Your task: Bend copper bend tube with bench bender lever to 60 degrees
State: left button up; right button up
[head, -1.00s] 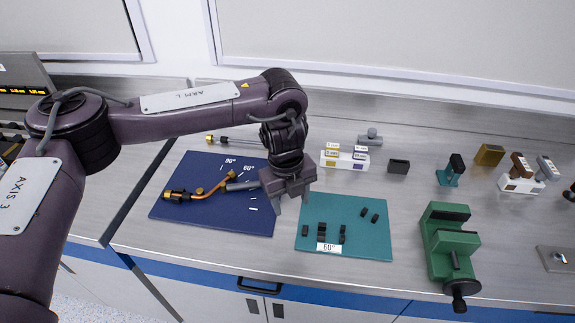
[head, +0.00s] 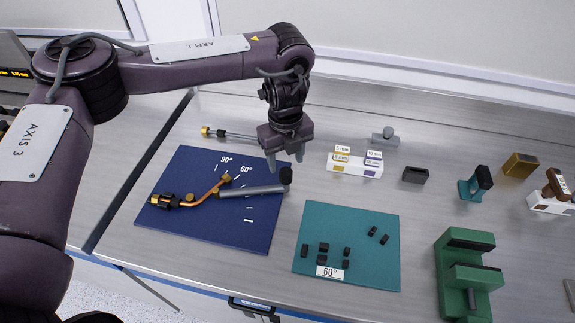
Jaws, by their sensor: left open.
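The bench bender (head: 168,200) sits on a dark blue board with white angle marks, among them 90° and 60°. The copper tube (head: 205,192) runs from its brass and black clamp up to the right and is visibly bent. My left gripper (head: 286,165) is open, fingers down, at the knob's far side in the picture. I cannot tell whether it touches the knob. My right gripper is not in view.
A teal mat (head: 345,222) with small black blocks and a 60° label lies right of the blue board (head: 230,235). A green vise (head: 464,275) stands at the right. A white labelled block (head: 355,165) and a dark box (head: 415,175) stand behind the mat.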

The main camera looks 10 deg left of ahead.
aim_at(286, 171)
pick_arm(q)
notch_tip(286, 171, down, 5)
jog(key=shift+s+r+p, duration=0.15)
jog(key=shift+p, duration=0.6)
jog(key=shift+f, duration=0.4)
jog(key=shift+c, duration=0.9)
grip_shut()
